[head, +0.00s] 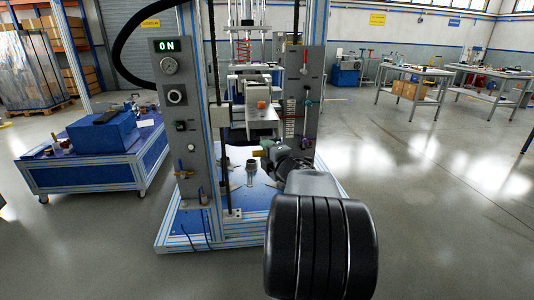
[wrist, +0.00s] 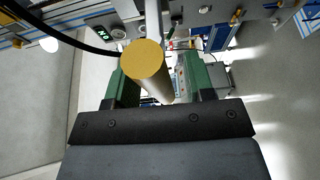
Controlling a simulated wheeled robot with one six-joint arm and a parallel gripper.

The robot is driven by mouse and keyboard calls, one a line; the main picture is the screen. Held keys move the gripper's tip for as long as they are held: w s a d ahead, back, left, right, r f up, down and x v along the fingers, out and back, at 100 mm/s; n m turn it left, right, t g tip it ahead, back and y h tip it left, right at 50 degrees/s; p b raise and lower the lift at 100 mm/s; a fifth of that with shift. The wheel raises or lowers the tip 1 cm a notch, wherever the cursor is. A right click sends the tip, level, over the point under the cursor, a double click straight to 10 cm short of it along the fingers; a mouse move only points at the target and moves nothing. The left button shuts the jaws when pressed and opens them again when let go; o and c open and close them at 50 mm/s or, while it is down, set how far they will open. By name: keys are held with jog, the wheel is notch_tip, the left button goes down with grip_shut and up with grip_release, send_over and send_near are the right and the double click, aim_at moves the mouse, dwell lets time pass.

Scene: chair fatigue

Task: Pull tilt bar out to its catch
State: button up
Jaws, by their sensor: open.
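The tilt bar (wrist: 146,62) shows in the wrist view as a pale round bar with a yellow end face. It lies between the two green fingers of my gripper (wrist: 162,84), nearer the left finger. My gripper is open, and a gap shows between the bar and the right finger. Whether the left finger touches the bar cannot be told. In the head view my gripper (head: 268,149) is at the front of the test machine (head: 194,140), below its middle plate. A small yellow tip (head: 256,154) shows beside it. My arm hides part of that area.
The machine's left post carries an ON display (head: 166,46), dials and levers. A short metal cylinder (head: 252,166) stands on the machine's blue base. A blue cart (head: 90,160) stands at left. Workbenches (head: 414,86) stand at the back right. The floor at right is clear.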

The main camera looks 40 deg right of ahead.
jog(key=shift+s, duration=0.15)
jog(key=p+v, duration=0.1)
jog(key=v, duration=1.2)
jog(key=shift+s+a, duration=0.2)
jog(key=shift+s, duration=0.1)
jog(key=shift+p, duration=0.3)
jog(key=w+a+r+m+g+h+p, duration=0.3)
jog(key=w+a+r+m+g+p, duration=0.2)
jog(key=w+r+m+p, duration=0.4)
jog(key=s+a+m+g+y+p, duration=0.3)
jog(key=s+a+g+p, duration=0.1)
jog(key=a, duration=0.7)
jog(key=s+a+m+g+y+p, duration=0.3)
jog(key=s+a+g+y+p, duration=0.1)
jog(key=a, duration=0.7)
jog(key=s+f+g+p, duration=0.1)
jog(key=s+p, duration=0.1)
jog(key=p, duration=0.1)
jog(key=shift+s+m+p, duration=0.3)
jog(key=shift+p, duration=0.05)
